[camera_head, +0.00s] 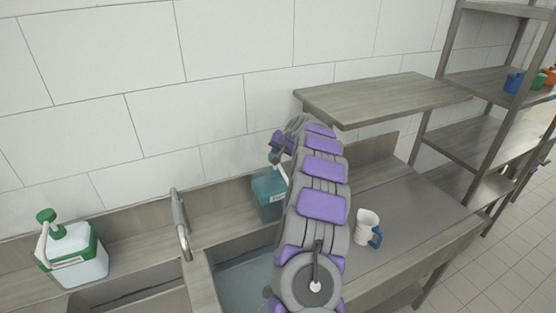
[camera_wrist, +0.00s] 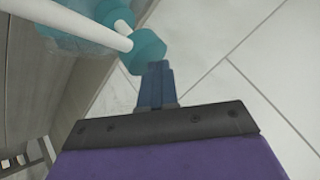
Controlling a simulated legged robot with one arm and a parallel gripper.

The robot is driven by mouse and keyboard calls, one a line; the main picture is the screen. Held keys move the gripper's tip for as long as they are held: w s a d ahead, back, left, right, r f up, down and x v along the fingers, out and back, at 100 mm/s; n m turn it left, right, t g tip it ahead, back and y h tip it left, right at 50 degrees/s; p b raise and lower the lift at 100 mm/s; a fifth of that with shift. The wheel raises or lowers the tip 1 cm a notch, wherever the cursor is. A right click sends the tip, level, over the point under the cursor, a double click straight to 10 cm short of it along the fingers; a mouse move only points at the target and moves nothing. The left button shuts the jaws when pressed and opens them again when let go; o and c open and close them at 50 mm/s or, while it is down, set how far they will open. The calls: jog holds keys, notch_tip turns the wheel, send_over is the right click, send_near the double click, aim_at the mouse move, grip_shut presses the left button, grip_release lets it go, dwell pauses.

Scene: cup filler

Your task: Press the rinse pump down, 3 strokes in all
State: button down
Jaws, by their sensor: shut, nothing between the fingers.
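A teal pump bottle (camera_head: 268,190) stands on the back ledge behind the sink, partly hidden by my arm. Its teal pump head and pale spout (camera_head: 279,168) show just below my gripper (camera_head: 276,146). In the wrist view the round teal pump head (camera_wrist: 149,50) and white spout (camera_wrist: 85,22) are close up. My gripper (camera_wrist: 156,68) is shut and empty, its fingertips right by the pump head; I cannot tell whether they touch it. A second pump bottle (camera_head: 78,262), white with a green head and collar, stands at the far left.
A faucet (camera_head: 181,222) rises between the two bottles, at the sink (camera_head: 240,285). A white jug with a blue handle (camera_head: 367,228) stands on the metal counter (camera_head: 425,205) to the right. A wall shelf (camera_head: 385,93) hangs above the counter. A rack (camera_head: 490,85) stands at the right.

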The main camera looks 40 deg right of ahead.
jog(key=shift+r+p, duration=1.6)
jog(key=shift+r, duration=1.5)
dwell(0.5)
